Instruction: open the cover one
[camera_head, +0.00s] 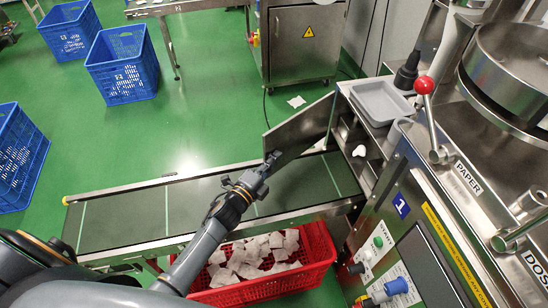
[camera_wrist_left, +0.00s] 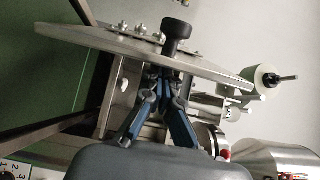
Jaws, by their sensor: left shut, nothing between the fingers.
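The cover (camera_head: 302,129) of the machine marked 1 is a flat grey metal plate. In the head view it stands swung out from the machine's left side, above the conveyor. In the left wrist view the cover (camera_wrist_left: 130,45) is seen nearly edge-on, with a black knob (camera_wrist_left: 177,28) at its edge. My left gripper (camera_head: 271,160) is at the cover's lower left end. In the left wrist view its blue-sided fingers (camera_wrist_left: 167,82) are shut and empty, right by the plate and the knob. I cannot tell whether they touch. My right gripper is not in view.
The machine (camera_head: 405,205) with buttons and a red-knobbed lever (camera_head: 424,86) fills the right. A green-black conveyor (camera_head: 120,218) runs under my left arm. A red crate (camera_head: 318,258) of teabags stands below it. Blue crates (camera_head: 122,65) stand on open green floor at left.

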